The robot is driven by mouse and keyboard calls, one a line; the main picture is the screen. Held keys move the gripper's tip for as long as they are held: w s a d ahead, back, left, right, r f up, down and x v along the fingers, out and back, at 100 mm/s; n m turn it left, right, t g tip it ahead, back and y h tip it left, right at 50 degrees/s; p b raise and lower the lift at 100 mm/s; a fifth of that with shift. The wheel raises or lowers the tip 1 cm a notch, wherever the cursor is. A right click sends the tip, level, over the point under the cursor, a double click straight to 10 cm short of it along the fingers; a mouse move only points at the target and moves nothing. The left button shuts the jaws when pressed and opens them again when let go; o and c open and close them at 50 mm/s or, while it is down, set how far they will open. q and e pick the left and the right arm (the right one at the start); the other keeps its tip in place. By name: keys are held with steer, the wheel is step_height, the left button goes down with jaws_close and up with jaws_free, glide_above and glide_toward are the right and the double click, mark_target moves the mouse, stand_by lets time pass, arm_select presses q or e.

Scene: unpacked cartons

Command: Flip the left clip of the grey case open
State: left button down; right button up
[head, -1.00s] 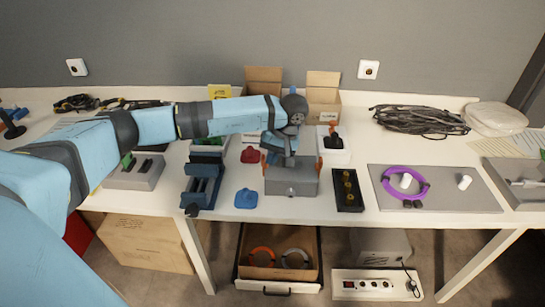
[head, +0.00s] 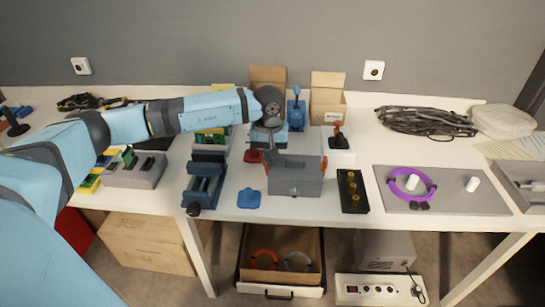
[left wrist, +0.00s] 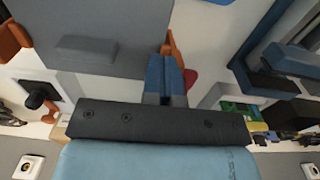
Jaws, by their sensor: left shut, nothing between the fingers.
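The grey case (head: 296,181) stands closed near the front middle of the table; its body also shows in the left wrist view (left wrist: 105,20). Its orange right clip (head: 324,164) is at the right end. The orange left clip (left wrist: 173,47) shows in the left wrist view, partly behind my fingers; whether they touch it I cannot tell. My left gripper (left wrist: 166,72) is shut and empty at the case's left end. My right gripper is not in view.
A blue vise (head: 204,185) and a blue flat piece (head: 249,198) lie left of the case. A black block with brass knobs (head: 352,190) stands close on the right. Behind are a white box with a joystick (head: 339,148) and open cartons (head: 327,98).

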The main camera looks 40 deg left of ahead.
arm_select(q)
steer(key=shift+s+a+f+b, duration=0.2)
steer(key=shift+s+a+b, duration=0.05)
steer(key=shift+a+b, duration=0.3)
steer(key=a+t+h+b, duration=0.1)
steer(key=b, duration=0.1)
steer(key=s+h+b, duration=0.1)
steer(key=b, duration=0.1)
steer(key=shift+s+a+f+t+h, duration=0.15)
steer(key=shift+a+f+t+h, duration=0.2)
steer(key=shift+t+h, duration=0.05)
steer(key=shift+w+d, duration=0.5)
steer(key=shift+d, duration=0.2)
steer(key=shift+r, duration=0.1)
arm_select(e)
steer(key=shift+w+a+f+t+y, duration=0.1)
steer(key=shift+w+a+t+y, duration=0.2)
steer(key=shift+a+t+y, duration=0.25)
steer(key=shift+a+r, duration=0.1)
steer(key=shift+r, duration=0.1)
